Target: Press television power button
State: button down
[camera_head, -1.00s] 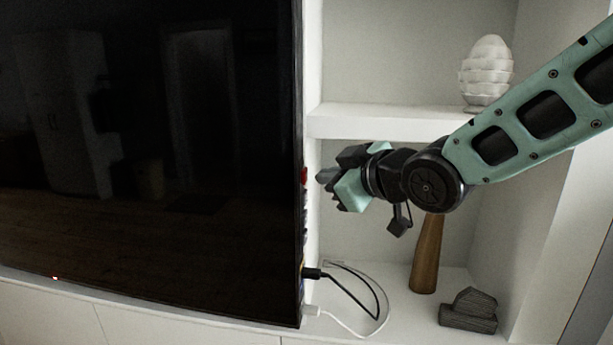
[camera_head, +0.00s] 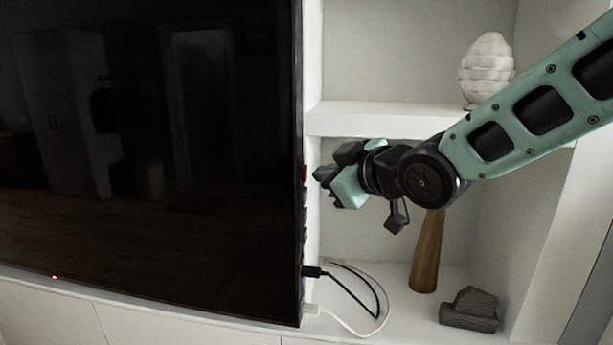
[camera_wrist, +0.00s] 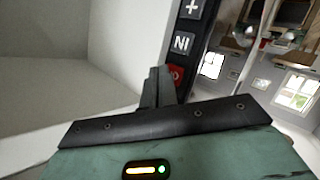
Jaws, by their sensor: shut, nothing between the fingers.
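The television (camera_head: 150,150) is a large dark screen filling the left of the head view. Its red power button (camera_head: 304,174) shows on the right side edge. In the wrist view the red power button (camera_wrist: 176,76) sits on the black side panel below other buttons, partly hidden by the fingers. My gripper (camera_head: 319,175) is shut and empty, its fingertips just right of the button. In the wrist view my gripper's fingertips (camera_wrist: 159,75) overlap the button's left side. I cannot tell whether they touch it.
Black and white cables (camera_head: 355,295) plug into the television's side lower down. White shelving (camera_head: 400,122) stands behind my arm, with a white ribbed ornament (camera_head: 486,70), a wooden vase (camera_head: 427,255) and a dark carved block (camera_head: 470,310).

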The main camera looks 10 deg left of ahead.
jog(key=shift+a+b, duration=0.45)
jog(key=shift+a, duration=0.15)
dwell(0.7)
jog(key=shift+d, duration=0.85)
jog(key=shift+p, duration=0.3)
jog(key=d+p, duration=0.2)
jog(key=d, duration=0.3)
jog(key=shift+s, duration=0.2)
dwell(1.0)
